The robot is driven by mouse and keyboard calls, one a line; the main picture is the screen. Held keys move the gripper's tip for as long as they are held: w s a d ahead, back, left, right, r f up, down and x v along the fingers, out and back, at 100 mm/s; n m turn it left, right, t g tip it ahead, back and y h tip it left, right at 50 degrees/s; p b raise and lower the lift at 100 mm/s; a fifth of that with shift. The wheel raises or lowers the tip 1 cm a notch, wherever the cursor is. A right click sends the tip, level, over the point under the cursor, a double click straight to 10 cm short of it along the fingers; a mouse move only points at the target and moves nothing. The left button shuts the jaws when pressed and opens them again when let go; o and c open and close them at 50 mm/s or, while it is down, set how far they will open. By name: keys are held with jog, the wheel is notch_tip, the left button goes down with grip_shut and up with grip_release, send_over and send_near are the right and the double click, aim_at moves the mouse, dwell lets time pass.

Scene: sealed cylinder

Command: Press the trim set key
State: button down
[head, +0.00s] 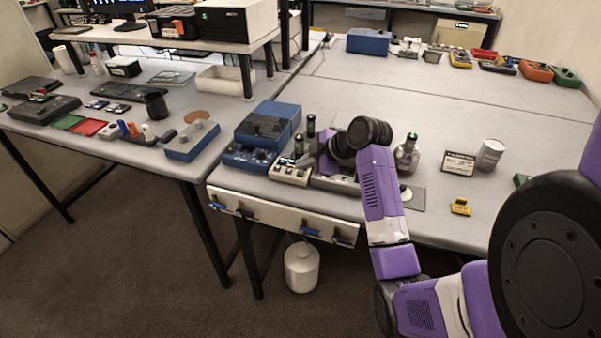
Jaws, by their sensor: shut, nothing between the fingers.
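The trim set key cannot be told apart by any readable label in the head view. A low beige box (290,174) with small coloured and dark controls on top stands at the near edge of the table. A grey unit (336,184) sits just right of it, partly hidden by my purple arm. My arm reaches in from the lower right and its wrist parts stand above and behind these boxes. My gripper's fingers are hidden behind my arm, so their distance from any key cannot be told.
A blue instrument (268,125) stands left of my wrist. A metal-topped fixture (406,155) is close to its right. The table behind is largely clear.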

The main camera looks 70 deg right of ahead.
aim_at(303, 174)
jog(key=shift+r, duration=0.1)
jog(key=shift+r+p, duration=1.9)
jog(key=shift+r, duration=0.55)
